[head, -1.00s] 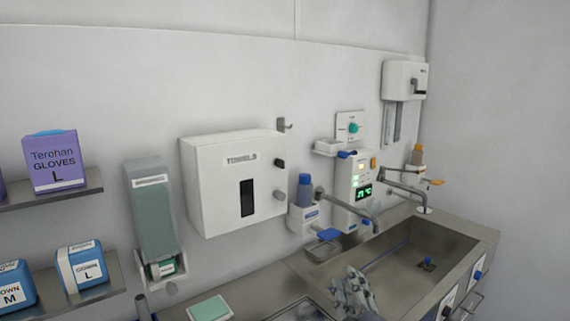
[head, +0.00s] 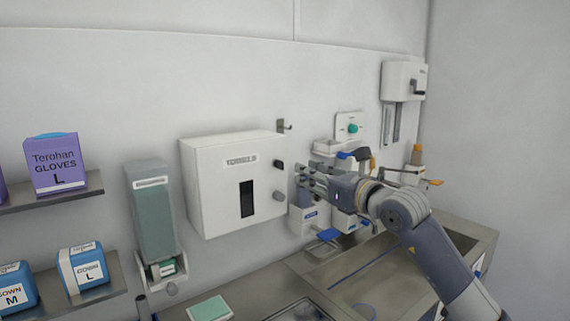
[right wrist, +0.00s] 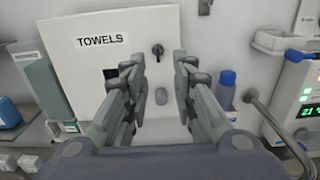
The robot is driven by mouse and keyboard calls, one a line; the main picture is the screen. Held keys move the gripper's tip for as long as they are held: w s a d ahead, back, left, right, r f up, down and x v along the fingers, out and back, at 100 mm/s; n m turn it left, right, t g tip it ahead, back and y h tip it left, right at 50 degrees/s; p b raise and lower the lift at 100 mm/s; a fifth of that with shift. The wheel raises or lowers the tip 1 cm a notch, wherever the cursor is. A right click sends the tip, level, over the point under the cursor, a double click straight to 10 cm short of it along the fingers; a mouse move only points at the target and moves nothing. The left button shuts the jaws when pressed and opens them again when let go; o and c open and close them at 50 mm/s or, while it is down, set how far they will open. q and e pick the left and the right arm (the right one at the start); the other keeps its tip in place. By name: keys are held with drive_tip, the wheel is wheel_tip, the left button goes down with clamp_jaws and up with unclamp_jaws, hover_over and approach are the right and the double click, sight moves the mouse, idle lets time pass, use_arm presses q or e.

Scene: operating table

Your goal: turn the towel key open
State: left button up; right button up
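The white towel box (head: 215,190), labelled TOWELS, hangs on the wall. Its right side bears a small black key (head: 280,164) above a round grey knob (head: 279,196). In the right wrist view the black key (right wrist: 157,50) and the grey knob (right wrist: 161,96) show between and beyond my fingers, with the key higher. My right gripper (head: 301,177) is just right of the box, pointing at that side. Its fingers (right wrist: 160,72) are spread apart with nothing between them. No contact with the key shows. My left gripper is not in view.
A blue-capped bottle (right wrist: 226,88) stands close to the right of my fingers, by a tap (right wrist: 280,130). A metal hook (head: 284,126) is above the key. The steel sink (head: 450,240) lies under my right arm. A soap dispenser (head: 153,210) hangs left of the box.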

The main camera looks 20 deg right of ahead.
sight(283, 164)
drive_tip(key=p+x, duration=0.4)
drive_tip(key=x, duration=0.6)
drive_tip(key=shift+s+a, duration=0.1)
clamp_jaws()
